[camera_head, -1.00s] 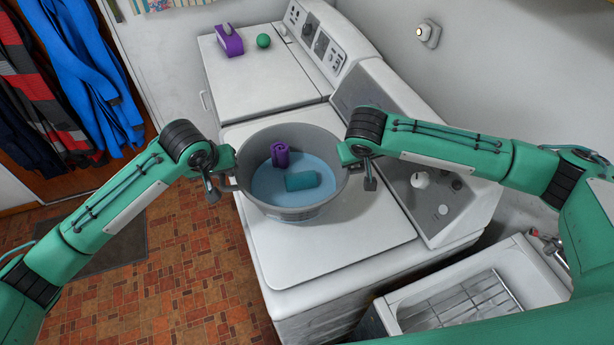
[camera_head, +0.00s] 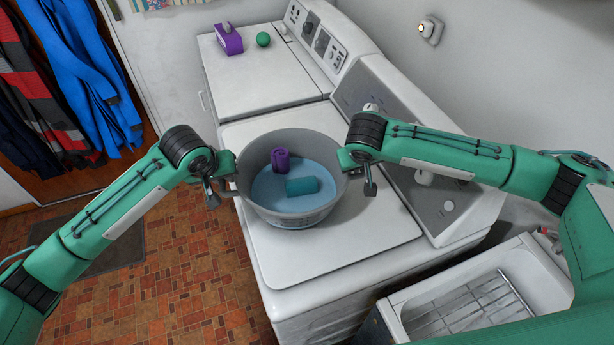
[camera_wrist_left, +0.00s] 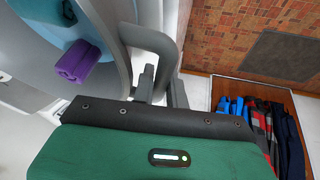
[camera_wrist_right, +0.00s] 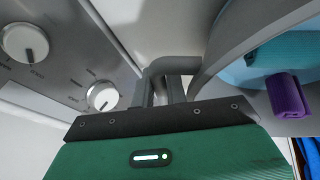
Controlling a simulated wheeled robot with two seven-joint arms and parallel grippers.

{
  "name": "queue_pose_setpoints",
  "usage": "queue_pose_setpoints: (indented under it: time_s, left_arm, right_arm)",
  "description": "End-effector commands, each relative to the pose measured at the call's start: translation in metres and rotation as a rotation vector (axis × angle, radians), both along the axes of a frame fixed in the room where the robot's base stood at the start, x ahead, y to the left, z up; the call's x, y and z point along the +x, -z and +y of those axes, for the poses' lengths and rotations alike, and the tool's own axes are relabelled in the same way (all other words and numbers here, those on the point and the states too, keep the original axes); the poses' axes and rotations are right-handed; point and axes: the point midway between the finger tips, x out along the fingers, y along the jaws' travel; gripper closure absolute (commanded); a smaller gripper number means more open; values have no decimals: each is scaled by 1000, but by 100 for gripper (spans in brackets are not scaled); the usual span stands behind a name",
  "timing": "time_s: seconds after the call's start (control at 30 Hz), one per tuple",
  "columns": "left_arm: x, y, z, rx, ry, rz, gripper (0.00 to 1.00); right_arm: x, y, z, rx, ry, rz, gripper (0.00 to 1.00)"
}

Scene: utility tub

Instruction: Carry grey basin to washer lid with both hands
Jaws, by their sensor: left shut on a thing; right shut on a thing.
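The grey basin (camera_head: 290,212) is over the white washer lid (camera_head: 350,240), level; I cannot tell whether its base touches the lid. It holds bluish water, a purple rolled cloth (camera_head: 280,160) and a teal rolled cloth (camera_head: 302,185). My left gripper (camera_head: 226,180) is shut on the basin's left handle, and that handle (camera_wrist_left: 150,40) shows in the left wrist view. My right gripper (camera_head: 356,170) is shut on the right handle, which shows in the right wrist view (camera_wrist_right: 175,66). The fingertips are partly hidden behind the gripper bodies.
A second white machine (camera_head: 255,80) behind carries a purple box (camera_head: 229,40) and a green ball (camera_head: 263,39). The washer's control panel (camera_head: 425,175) rises at the right. A white sink (camera_head: 470,300) with a rack stands at lower right. Clothes hang at the left.

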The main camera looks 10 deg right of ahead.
Motion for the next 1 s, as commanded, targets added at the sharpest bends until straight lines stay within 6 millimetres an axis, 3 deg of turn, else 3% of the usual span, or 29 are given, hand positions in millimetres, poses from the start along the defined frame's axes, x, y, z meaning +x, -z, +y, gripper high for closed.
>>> queue_pose_setpoints:
  time_s: [0.17,0.2,0.3,0.67,1.0]
  left_arm:
    - [0,9,0,-2,0,-2,100]
    - [0,10,0,0,0,0,84]
    - [0,8,0,0,0,0,64]
    - [0,5,0,-1,0,0,64]
    - [0,-22,0,-1,0,-1,64]
  right_arm:
    - [0,9,0,1,0,-2,100]
    - [0,10,0,0,0,0,84]
    - [0,8,0,0,0,0,64]
    - [0,5,0,1,-1,-1,64]
    - [0,-22,0,1,-1,-1,64]
